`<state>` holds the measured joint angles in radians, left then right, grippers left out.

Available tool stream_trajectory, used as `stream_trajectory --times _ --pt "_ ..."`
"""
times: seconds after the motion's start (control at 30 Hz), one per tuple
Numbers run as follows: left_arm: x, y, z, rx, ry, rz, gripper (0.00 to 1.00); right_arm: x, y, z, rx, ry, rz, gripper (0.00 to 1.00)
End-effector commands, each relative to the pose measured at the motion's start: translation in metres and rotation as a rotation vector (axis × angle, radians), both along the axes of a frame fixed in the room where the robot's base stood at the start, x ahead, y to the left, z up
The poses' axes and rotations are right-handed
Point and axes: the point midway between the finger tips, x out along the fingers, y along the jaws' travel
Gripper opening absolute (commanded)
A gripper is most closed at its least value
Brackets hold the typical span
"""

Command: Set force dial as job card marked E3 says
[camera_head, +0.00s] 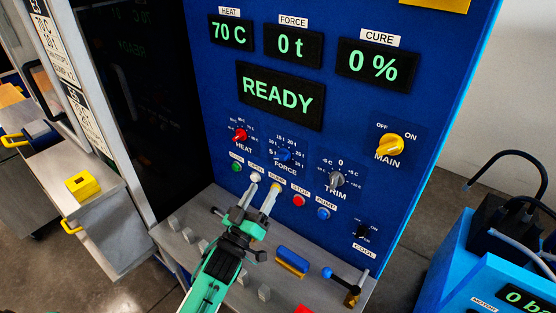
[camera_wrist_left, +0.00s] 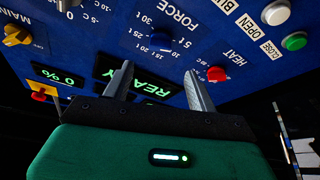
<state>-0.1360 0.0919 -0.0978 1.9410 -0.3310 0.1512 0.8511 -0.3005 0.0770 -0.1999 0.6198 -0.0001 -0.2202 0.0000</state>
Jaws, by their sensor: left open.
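The force dial (camera_head: 284,155) is a small blue knob with a ring of tonne marks on the blue panel, below the READY screen. It also shows upside down in the left wrist view (camera_wrist_left: 163,42). The force display (camera_head: 292,45) reads 0 t. My left gripper (camera_head: 264,184) is open and empty, its two fingers pointing up at the panel just below the dial, apparently not touching it. In the left wrist view the gripper (camera_wrist_left: 158,76) has the dial between and beyond its fingers. Job cards (camera_head: 55,40) hang at the far left; I cannot make out an E3 mark.
The red heat dial (camera_head: 239,135) is left of the force dial, the grey trim dial (camera_head: 336,180) right. A button row with open, bump, red stop (camera_head: 299,200) and blue pump (camera_head: 323,213) lies close around my fingers. A grey ledge (camera_head: 240,290) with small blocks juts out below.

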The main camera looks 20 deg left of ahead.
Motion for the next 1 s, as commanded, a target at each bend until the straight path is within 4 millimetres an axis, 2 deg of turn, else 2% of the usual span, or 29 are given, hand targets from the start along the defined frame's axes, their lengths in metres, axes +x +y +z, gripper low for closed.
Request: stream_trajectory --times 0.03,0.3,0.5,0.7,0.97,1.0 --pt "0.010 -0.002 0.009 0.000 -0.002 0.000 0.58 0.000 0.000 0.008 0.000 0.000 0.000 0.36" --pt "0.057 -0.011 0.027 0.000 -0.001 0.000 0.58 0.000 -0.001 0.026 -0.001 0.000 0.000 0.36" --pt "0.083 -0.016 0.034 -0.001 0.002 0.000 0.58 0.000 -0.003 0.034 -0.003 -0.001 0.001 0.36" --pt "0.093 -0.018 0.037 0.001 0.002 0.000 0.58 0.000 -0.005 0.037 -0.005 -0.001 0.002 0.36" --pt "0.094 -0.018 0.036 0.001 0.001 0.001 0.58 0.001 -0.005 0.037 -0.005 -0.001 0.002 0.36" --pt "0.094 -0.018 0.036 0.001 0.001 0.001 0.52 0.001 -0.004 0.037 -0.005 -0.001 0.002 0.36"
